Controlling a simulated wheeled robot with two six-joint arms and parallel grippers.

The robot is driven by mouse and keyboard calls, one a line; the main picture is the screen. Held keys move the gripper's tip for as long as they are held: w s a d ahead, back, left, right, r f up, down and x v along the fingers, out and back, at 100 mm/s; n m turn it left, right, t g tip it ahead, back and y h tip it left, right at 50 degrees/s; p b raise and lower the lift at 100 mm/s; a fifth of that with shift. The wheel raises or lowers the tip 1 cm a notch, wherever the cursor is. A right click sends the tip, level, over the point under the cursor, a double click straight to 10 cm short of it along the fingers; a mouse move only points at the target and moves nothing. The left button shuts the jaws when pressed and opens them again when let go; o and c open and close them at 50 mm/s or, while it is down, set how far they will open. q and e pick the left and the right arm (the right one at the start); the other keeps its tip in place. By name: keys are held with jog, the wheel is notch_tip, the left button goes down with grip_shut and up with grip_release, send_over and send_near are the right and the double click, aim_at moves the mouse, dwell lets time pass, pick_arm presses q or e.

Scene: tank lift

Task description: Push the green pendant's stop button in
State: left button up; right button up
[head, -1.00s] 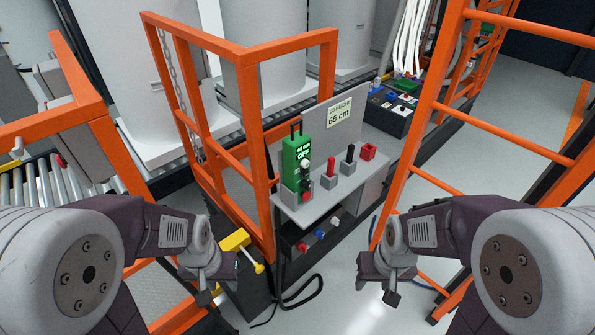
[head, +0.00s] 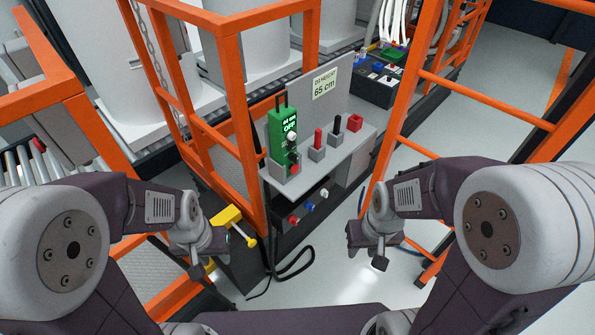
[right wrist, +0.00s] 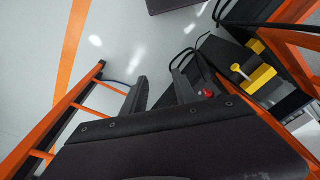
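The green pendant (head: 281,130) stands upright in a grey holder on a grey shelf (head: 318,165) in the head view. Its small display reads OFF. A white knob, a black knob and a red button (head: 295,169) run down its front. My left gripper (head: 201,262) is left of the shelf and lower, apart from the pendant; its finger gap cannot be made out. My right gripper (head: 379,255) is right of the shelf and lower, also apart. In the right wrist view its two fingers (right wrist: 160,94) stand apart with nothing between them.
Orange rails (head: 238,105) stand left of the shelf, and an orange ladder frame (head: 410,110) stands right. Red and black levers (head: 317,138) and a red box (head: 355,122) share the shelf. A yellow-handled item (head: 228,217) is near my left gripper. A black cable (head: 292,260) hangs below.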

jog(key=s+a, duration=0.1)
jog(key=s+a+g, duration=0.1)
jog(key=s, duration=0.1)
jog(key=s+m+g+y, duration=0.1)
jog(key=shift+s+a+r, duration=0.1)
jog(key=shift+s+a, duration=0.2)
jog(key=shift+a, duration=0.1)
grip_shut()
jog(key=s+a+r+m+g+y, duration=0.35)
jog(key=s+a+y, duration=0.2)
jog(key=a, duration=0.35)
jog(key=w+a+r+m+t+y+b, duration=0.2)
jog(key=w+a+r+m+y, duration=0.2)
jog(key=w+a+m+y, duration=0.3)
jog(key=w+d+f+m+t+y+b, duration=0.1)
jog(key=w+d+m+t, duration=0.45)
jog(key=w, duration=0.25)
jog(key=w+d+f+m+t+b, duration=0.1)
jog(key=w+d+m+t, duration=0.3)
jog(key=w+m+t, duration=0.3)
jog(key=w+d+f+m+t+h+b, duration=0.1)
jog(key=d+f+m+t+h, duration=0.1)
jog(key=d+f, duration=0.3)
jog(key=shift+w+d+f+m+t+h, duration=0.2)
jog(key=shift+w+d+m+t+h, duration=0.15)
jog(key=shift+d+m+t, duration=0.3)
